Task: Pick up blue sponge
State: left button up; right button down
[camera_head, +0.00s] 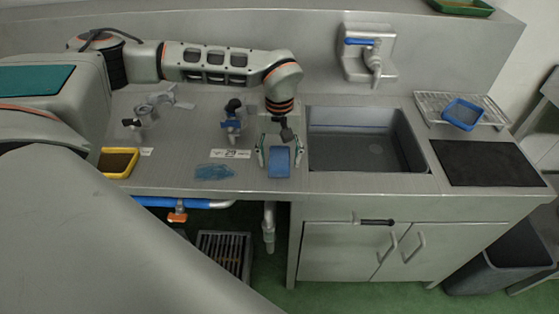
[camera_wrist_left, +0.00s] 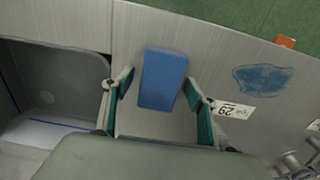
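The blue sponge (camera_head: 279,162) is a rectangular block lying on the metal counter (camera_head: 330,183), just left of the sink. My left gripper (camera_head: 279,153) is above it, with its green-padded fingers spread wide on either side. In the left wrist view the sponge (camera_wrist_left: 162,78) lies between and slightly beyond the open fingertips (camera_wrist_left: 158,82), with a gap on each side. Nothing is held. My right gripper does not show in either view.
The sink basin (camera_head: 366,141) is right of the sponge. A blue cloth-like patch (camera_head: 214,172), a number label (camera_head: 231,154) and a yellow-rimmed tray (camera_head: 119,162) are to its left. A blue-handled fitting (camera_head: 232,122) stands behind. The counter's front edge is close.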

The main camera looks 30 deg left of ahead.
aim_at(280, 157)
pick_arm(q)
jog(key=c, duration=0.6)
jog(key=shift+c, duration=0.2)
jog(key=shift+r, duration=0.1)
notch_tip(280, 157, up, 20)
jog(key=shift+p, duration=0.3)
jog(key=shift+o, duration=0.3)
jog(key=shift+f, duration=0.2)
jog(key=shift+c, duration=0.5)
